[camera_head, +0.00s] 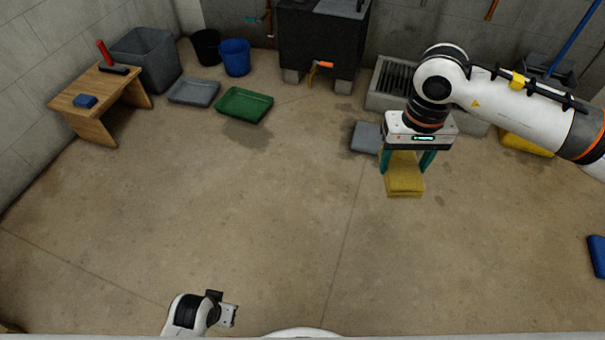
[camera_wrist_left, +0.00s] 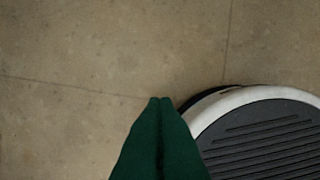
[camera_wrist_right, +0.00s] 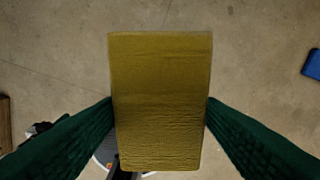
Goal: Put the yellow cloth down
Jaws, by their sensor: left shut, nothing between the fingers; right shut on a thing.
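The yellow cloth (camera_head: 405,183) is a folded, flat oblong in the head view, right of centre. My right gripper (camera_head: 408,168) is shut on it, with a green finger on each side. In the right wrist view the cloth (camera_wrist_right: 160,100) fills the middle, with the fingers (camera_wrist_right: 160,112) pressed to its left and right edges. Bare floor shows around it there; I cannot tell how high it is above the floor. My left gripper (camera_wrist_left: 160,102) is shut and empty in the left wrist view, over floor beside my own base. Its fingers are not clear in the head view.
A grey pad (camera_head: 366,137) lies behind the cloth, by the grated drain (camera_head: 392,80). Another yellow item (camera_head: 526,144) lies at the right beneath my arm. A green tray (camera_head: 244,104), a grey tray (camera_head: 194,92), buckets and a wooden bench (camera_head: 97,110) stand back left. The middle floor is clear.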

